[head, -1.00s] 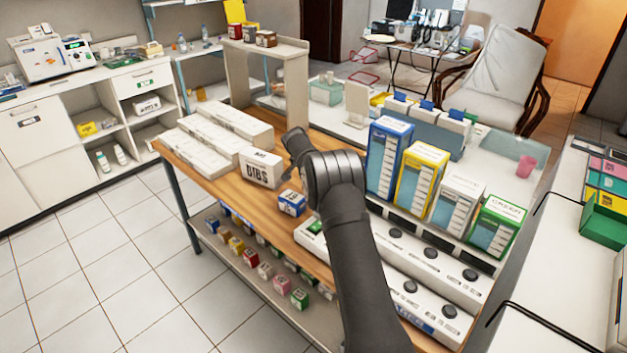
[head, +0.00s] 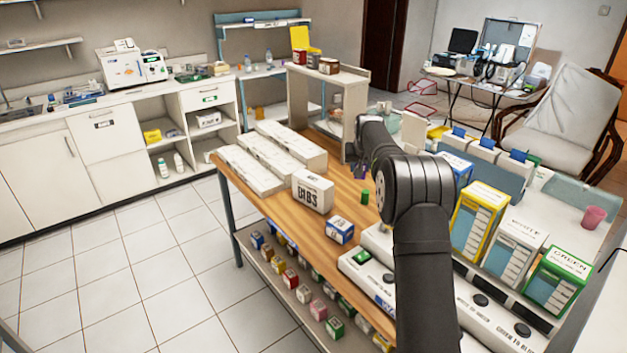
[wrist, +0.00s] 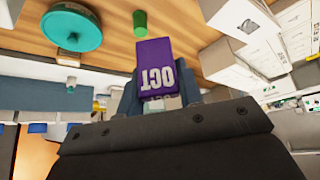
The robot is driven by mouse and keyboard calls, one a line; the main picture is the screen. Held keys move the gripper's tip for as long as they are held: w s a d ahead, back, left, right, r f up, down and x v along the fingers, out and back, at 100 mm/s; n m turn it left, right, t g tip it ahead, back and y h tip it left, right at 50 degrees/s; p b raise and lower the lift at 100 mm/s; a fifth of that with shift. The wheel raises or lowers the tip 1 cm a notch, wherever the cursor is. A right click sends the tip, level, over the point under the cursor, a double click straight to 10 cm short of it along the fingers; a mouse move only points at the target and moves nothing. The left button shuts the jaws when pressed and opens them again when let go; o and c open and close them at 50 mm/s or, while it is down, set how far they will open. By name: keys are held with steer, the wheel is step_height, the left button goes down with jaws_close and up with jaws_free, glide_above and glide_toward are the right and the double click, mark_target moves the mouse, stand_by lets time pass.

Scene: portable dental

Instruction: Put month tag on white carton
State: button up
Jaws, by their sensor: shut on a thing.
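My gripper (wrist: 160,98) is shut on a purple month tag (wrist: 157,62) lettered "OCT", upside down in the wrist view. In the head view my arm hides most of my gripper; a small purple patch shows by its end, above the wooden table (head: 262,215). A white carton (head: 312,192) with dark lettering like "BIBS" stands on the table, left of my gripper and apart from it. A white carton also shows at the upper right of the wrist view (wrist: 236,14). A tall box lettered "WHITE" (head: 515,249) stands to the right.
A small green cylinder (head: 365,196) and a blue-and-white box (head: 340,231) stand near the carton. Long white boxes (head: 262,160) lie behind it. A white shelf stand (head: 328,100) rises at the back. Yellow (head: 478,222) and green (head: 556,281) boxes flank the "WHITE" box.

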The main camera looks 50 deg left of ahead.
steer(key=r+n, duration=0.1)
steer(key=r+n+g, duration=0.1)
steer(key=r, duration=0.1)
steer(key=s+r+n+g+y, duration=0.1)
steer(key=n, duration=0.1)
steer(key=shift+a+r, duration=0.4)
glide_above(320, 181)
steer(key=d, duration=0.2)
steer(key=shift+n, duration=0.3)
steer(key=f, duration=0.6)
steer(key=shift+s+d+f, duration=0.15)
steer(key=shift+s+f, duration=0.15)
steer(key=shift+s, duration=0.05)
steer(key=shift+s+f, duration=0.1)
steer(key=shift+f, duration=1.95)
steer(key=shift+f, duration=0.15)
steer(key=o, duration=1)
steer(key=shift+c, duration=0.2)
